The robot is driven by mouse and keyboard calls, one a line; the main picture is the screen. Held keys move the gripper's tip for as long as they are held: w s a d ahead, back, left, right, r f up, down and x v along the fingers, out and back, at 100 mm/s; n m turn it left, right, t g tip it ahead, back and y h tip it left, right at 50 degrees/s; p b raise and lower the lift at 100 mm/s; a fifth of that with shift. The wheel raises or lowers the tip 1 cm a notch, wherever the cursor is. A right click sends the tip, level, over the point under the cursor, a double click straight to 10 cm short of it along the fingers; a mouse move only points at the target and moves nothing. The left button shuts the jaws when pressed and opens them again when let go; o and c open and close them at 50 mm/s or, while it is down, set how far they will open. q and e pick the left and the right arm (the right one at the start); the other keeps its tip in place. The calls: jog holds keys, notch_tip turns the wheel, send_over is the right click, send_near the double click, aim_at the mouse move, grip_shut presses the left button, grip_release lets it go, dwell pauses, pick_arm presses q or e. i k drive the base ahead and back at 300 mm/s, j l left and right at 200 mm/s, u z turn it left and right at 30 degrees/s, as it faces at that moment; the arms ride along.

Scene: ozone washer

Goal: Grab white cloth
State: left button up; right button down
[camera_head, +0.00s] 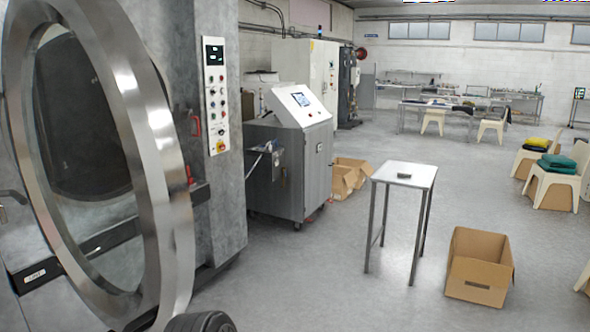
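I cannot make out a white cloth anywhere in the head view. The large washer (222,180) stands at the left with its round metal door ring (150,120) swung open toward me. The ring and the dark glass hide much of the machine, and I cannot see inside its drum. Folded cloths lie on cream chairs at the right: a yellow one (537,141) and dark green ones (557,162). Neither of my grippers shows in this view.
A small white-topped table (405,173) with a small dark object (403,175) stands right of centre. An open cardboard box (480,266) is on the floor beside it. A grey control cabinet (290,165) stands behind the washer. The floor in the front middle is clear.

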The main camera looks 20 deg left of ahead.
aim_at(404, 175)
jog(key=u, duration=2.05)
jog(key=z, duration=2.3)
jog(key=i, duration=3.55)
